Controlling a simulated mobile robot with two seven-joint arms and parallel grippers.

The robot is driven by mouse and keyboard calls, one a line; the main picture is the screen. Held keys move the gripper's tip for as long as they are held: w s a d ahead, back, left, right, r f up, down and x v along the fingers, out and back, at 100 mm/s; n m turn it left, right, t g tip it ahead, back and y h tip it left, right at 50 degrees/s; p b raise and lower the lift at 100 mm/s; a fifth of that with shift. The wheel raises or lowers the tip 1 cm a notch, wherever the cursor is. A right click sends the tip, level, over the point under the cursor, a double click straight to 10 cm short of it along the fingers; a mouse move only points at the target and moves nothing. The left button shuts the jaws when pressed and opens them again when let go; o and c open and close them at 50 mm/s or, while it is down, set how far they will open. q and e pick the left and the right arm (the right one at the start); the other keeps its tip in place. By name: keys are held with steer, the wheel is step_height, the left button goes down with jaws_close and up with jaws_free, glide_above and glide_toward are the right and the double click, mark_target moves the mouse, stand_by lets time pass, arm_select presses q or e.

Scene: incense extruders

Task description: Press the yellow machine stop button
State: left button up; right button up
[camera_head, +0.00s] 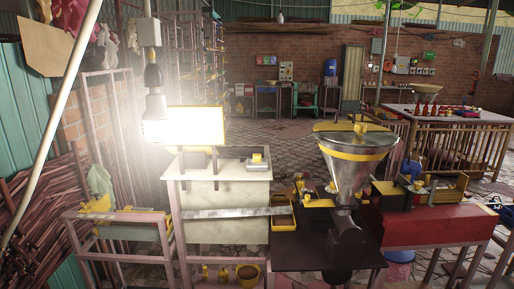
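A metal funnel-shaped hopper (350,177) with a yellow band stands on the extruder machine (347,240) at the centre right. A small yellow box (258,159) sits on top of the cream cabinet (225,207) left of the hopper. Small yellow parts (307,197) show beside the hopper's base. I cannot tell which yellow part is the stop button; no button face is clear at this size. Neither of my grippers is in view.
A bright lamp (155,105) hangs at the left before a yellow-edged panel (196,125). A red bench (425,222) stands right of the extruder. A table with red cones (450,113) is behind it. Bundled sticks (40,220) fill the left. Open floor (260,134) lies behind.

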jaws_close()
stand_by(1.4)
